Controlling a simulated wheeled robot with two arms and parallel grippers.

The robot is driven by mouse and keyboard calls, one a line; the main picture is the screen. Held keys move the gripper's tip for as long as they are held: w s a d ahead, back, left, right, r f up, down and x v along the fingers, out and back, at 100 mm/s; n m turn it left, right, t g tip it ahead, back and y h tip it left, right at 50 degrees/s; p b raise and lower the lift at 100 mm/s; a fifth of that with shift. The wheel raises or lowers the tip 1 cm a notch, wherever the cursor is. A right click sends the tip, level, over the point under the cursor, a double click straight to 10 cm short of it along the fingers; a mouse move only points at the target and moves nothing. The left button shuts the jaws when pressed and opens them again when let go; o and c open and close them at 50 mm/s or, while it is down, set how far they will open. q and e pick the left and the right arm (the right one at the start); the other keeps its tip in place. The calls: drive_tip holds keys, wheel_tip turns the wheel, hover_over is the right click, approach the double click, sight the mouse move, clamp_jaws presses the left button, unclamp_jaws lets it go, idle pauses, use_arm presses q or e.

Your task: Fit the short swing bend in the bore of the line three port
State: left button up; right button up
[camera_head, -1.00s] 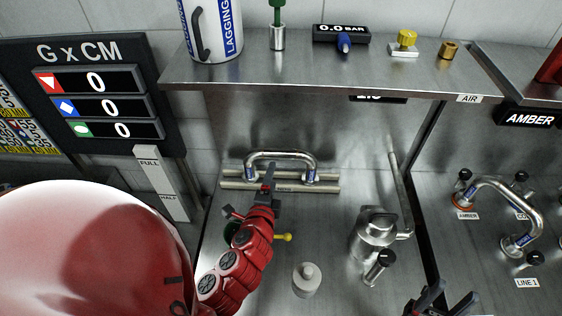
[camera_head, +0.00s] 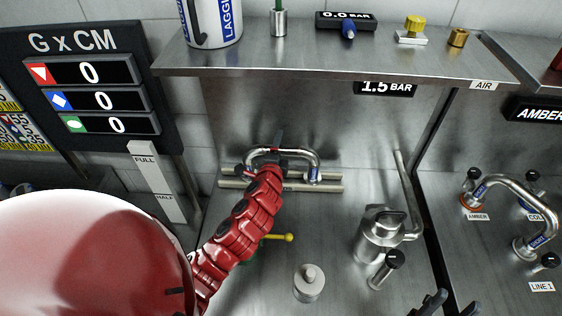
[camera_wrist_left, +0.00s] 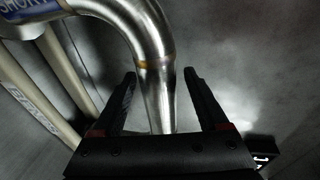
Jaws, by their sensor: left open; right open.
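The short swing bend (camera_head: 300,153) is a polished U-shaped pipe with blue end labels. It lies on a beige two-bar rack (camera_head: 330,187) at the back of the steel bench. In the left wrist view its curved tube (camera_wrist_left: 155,65) passes between my open left fingers (camera_wrist_left: 160,88), and part of a "SHORT" label shows. My left gripper (camera_head: 277,146) is over the bend's left part, open and not closed on it. My right gripper (camera_head: 441,304) is open and empty at the bottom edge. The line three port is not identifiable in these views.
Another bend (camera_head: 519,205) stands at the right among the AMBER and LINE 1 labelled ports. A steel vessel (camera_head: 380,230) with a riser pipe stands mid-bench. A grey knobbed weight (camera_head: 309,283) and a yellow-tipped lever (camera_head: 282,238) are nearer. A shelf (camera_head: 330,66) overhangs the back.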

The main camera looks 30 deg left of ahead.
use_arm(q)
drive_tip(key=shift+x, duration=0.8)
clamp_jaws()
idle(0.8)
